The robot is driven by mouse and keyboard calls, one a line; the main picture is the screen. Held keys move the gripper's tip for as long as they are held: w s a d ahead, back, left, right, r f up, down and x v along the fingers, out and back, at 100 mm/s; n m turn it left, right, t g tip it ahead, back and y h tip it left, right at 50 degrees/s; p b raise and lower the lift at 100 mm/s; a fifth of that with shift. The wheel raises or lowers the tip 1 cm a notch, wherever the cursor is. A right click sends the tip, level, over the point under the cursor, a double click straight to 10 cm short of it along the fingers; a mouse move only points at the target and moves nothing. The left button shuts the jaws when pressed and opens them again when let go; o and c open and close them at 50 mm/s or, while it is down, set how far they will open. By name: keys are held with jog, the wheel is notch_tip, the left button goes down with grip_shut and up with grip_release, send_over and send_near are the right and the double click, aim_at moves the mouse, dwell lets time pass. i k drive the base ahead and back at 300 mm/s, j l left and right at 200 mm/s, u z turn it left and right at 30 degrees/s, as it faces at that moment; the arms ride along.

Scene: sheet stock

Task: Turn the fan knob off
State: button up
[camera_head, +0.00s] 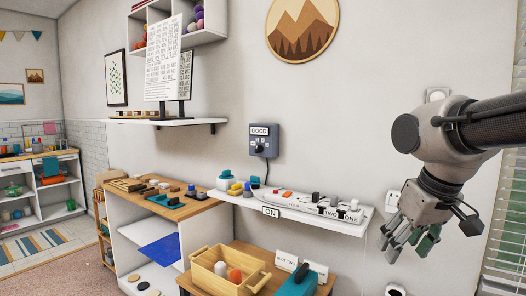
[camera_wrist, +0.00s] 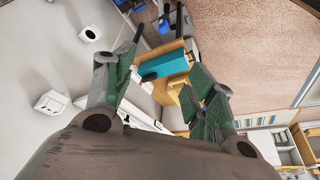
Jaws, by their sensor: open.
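A dark blue-grey wall box (camera_head: 265,140) with a white label that seems to read "GOOD" is mounted above the shelf in the head view. A dark round knob (camera_head: 260,148) is on its front, with small marks above it that are too small to read. I cannot tell from the picture whether this knob is the fan's, and I make out no fan. My gripper (camera_head: 408,240) is open and empty at the right, well apart from the box, with its fingers pointing down. Its two green-padded fingers also show in the wrist view (camera_wrist: 160,65). The wall box is not visible there.
A white wall shelf (camera_head: 340,222) with "ON", "TWO" and "ONE" labels runs below the box, with small items on it. A wooden tray (camera_head: 205,272) and a teal object (camera_head: 297,284) are on a low table in front. White wall fixtures (camera_head: 438,95) are near my arm.

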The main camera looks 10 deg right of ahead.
aim_at(259, 148)
jog(key=i+j+z, duration=0.1)
jog(key=z, duration=0.3)
jog(key=j+z, duration=0.2)
jog(key=z, duration=0.15)
jog(key=i+j+z, duration=0.1)
jog(key=z, duration=0.3)
jog(key=j+z, duration=0.35)
jog(key=j, duration=0.5)
jog(key=j+z, duration=0.35)
jog(key=j, duration=1.05)
jog(key=k+j, duration=0.15)
jog(key=j, duration=0.35)
jog(key=j+z, duration=0.1)
jog(key=j, duration=0.45)
jog(key=k+j, duration=0.1)
jog(key=j, duration=0.45)
jog(key=k+j+z, duration=0.1)
jog(key=j, duration=0.4)
jog(key=k+j, duration=0.1)
jog(key=j, duration=0.45)
jog(key=k+j, duration=0.1)
jog(key=j, duration=0.4)
